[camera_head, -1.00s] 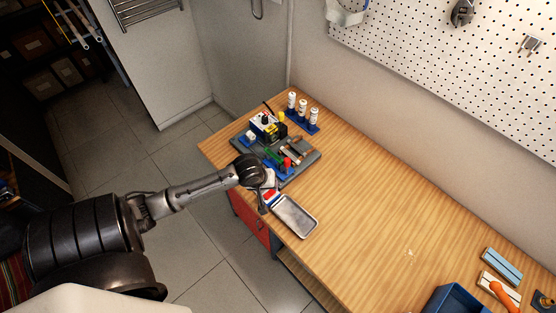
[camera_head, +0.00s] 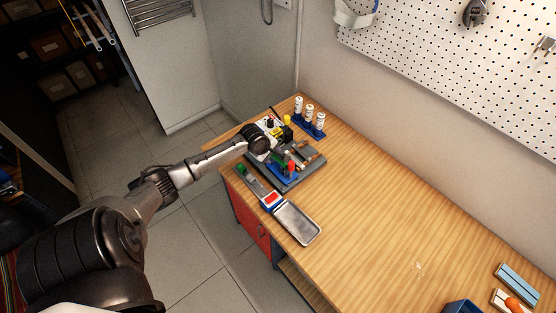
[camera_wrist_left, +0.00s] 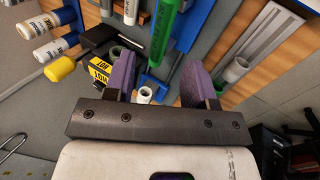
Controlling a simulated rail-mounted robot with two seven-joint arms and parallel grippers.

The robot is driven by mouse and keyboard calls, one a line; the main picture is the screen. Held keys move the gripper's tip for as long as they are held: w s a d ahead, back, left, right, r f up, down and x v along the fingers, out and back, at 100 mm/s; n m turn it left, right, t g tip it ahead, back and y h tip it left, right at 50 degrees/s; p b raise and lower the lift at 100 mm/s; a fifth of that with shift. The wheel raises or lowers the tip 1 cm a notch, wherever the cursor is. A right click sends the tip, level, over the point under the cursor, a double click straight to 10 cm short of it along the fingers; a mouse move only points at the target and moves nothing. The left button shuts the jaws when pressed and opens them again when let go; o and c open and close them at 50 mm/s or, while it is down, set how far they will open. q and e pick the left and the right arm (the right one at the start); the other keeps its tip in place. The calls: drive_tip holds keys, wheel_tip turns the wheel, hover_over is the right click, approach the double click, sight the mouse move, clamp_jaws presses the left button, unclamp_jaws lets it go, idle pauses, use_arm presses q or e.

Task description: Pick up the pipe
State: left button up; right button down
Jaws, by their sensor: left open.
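My left gripper (camera_head: 258,141) is over the far left part of the grey tray on the workbench; its fingers are hidden in the head view. In the left wrist view its two purple fingers (camera_wrist_left: 158,66) are apart, with nothing clamped between them. A short white hollow piece (camera_wrist_left: 145,95), which looks like a pipe end, shows between and below the fingers, apart from both. Another pale hollow cylinder (camera_wrist_left: 236,69) lies to the right, outside the right finger. I cannot tell for sure which one is the pipe. My right gripper is out of view.
The grey tray (camera_head: 314,168) holds tools, including a green cylinder (camera_wrist_left: 163,32) and a yellow-black box (camera_wrist_left: 103,71) close to the left finger. White bottles (camera_head: 309,113) stand in a blue rack behind. The bench middle is clear.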

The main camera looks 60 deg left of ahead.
sight(277, 158)
use_arm(q)
drive_tip(key=shift+x, duration=2.95)
drive_tip(key=shift+d, duration=0.15)
drive_tip(key=shift+c, duration=0.2)
clamp_jaws()
